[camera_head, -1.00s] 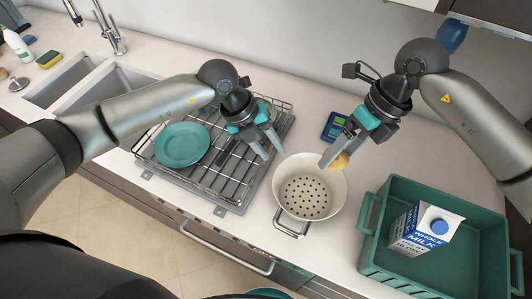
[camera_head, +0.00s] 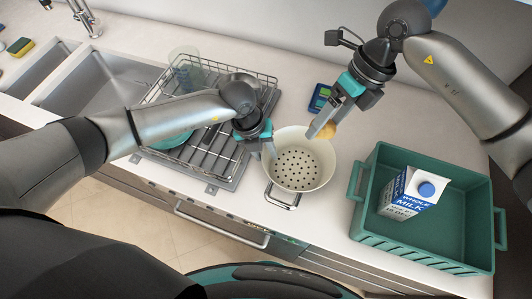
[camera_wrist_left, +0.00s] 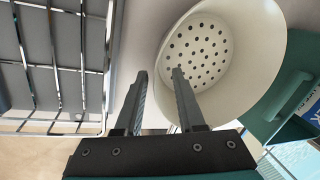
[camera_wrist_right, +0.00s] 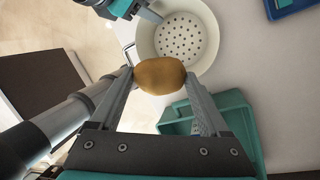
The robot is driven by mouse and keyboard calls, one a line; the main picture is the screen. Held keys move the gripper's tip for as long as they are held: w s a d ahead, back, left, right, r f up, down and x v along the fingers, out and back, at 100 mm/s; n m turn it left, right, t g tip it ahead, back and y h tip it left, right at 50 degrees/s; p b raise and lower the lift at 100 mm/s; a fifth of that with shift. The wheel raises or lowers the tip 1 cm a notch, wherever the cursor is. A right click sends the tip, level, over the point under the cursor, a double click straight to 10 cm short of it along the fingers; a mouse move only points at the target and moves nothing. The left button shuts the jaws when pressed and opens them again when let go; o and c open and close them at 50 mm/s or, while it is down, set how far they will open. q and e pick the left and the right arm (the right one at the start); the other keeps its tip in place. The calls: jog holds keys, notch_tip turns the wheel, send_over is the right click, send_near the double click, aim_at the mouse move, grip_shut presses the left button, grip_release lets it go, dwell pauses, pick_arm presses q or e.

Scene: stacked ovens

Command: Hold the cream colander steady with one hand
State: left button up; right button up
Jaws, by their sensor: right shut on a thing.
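The cream colander (camera_head: 303,180) stands upright on the counter, with holes in its bottom and a wire handle at the front. My left gripper (camera_head: 262,154) is at its left rim. In the left wrist view, my left gripper's fingers (camera_wrist_left: 159,74) are apart. One finger lies over the inside of the colander (camera_wrist_left: 238,62) and the other outside its rim; contact cannot be told. My right gripper (camera_head: 320,131) is shut on a yellow-brown potato-like item (camera_wrist_right: 160,75), held above the colander's back right rim.
A green crate (camera_head: 365,222) with a milk carton (camera_head: 408,193) stands right of the colander. A wire dish rack (camera_head: 225,163) is on the left, its teal plate (camera_head: 170,141) mostly behind my left arm.

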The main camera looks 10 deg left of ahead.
pick_arm(q)
jog(key=shift+x, duration=0.8)
grip_shut()
jog(key=shift+r, duration=0.1)
dwell(0.9)
